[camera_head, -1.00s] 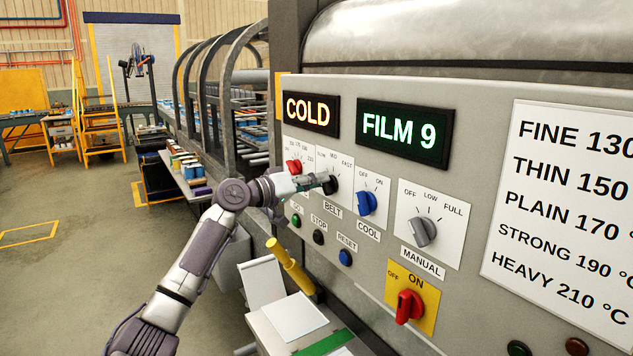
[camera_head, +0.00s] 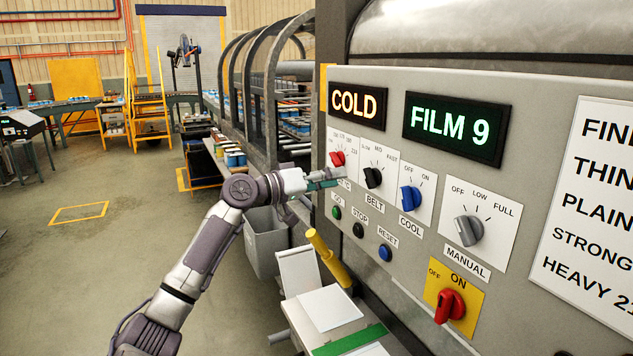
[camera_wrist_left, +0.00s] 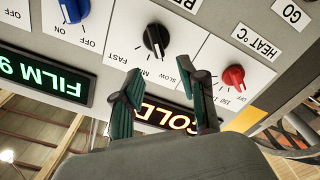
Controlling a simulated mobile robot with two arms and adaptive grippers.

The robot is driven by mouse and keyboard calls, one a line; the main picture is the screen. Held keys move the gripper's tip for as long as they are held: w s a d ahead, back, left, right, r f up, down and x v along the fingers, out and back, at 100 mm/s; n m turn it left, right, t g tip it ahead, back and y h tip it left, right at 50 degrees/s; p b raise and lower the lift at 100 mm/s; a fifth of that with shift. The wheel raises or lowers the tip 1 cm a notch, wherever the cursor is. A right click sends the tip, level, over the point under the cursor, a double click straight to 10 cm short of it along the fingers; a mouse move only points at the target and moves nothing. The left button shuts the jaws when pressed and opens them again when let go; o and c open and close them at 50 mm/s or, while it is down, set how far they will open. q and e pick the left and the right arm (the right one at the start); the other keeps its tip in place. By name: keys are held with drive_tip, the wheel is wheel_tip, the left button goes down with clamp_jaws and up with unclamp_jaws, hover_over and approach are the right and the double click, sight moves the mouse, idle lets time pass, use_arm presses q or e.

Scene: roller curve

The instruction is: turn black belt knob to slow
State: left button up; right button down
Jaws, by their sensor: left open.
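The black belt knob (camera_head: 373,177) is on a white plate marked slow, mid and fast, on the grey control panel (camera_head: 560,150). It also shows in the left wrist view (camera_wrist_left: 156,40), where the panel appears upside down. Its pointer seems near the middle of the scale, but I cannot tell the exact setting. My left gripper (camera_head: 330,179) is just left of the knob and apart from it. In the left wrist view its two fingers (camera_wrist_left: 165,98) are spread with nothing between them, below the knob. My right gripper is out of view.
A red heat knob (camera_head: 338,159) is close by on the left, and a blue cool knob (camera_head: 411,198) on the right. A yellow-handled lever (camera_head: 328,258) rises below the panel. A grey bin (camera_head: 266,242) stands below my left arm. The floor at left is open.

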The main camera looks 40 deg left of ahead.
use_arm(q)
drive_tip(key=shift+v, duration=2.2)
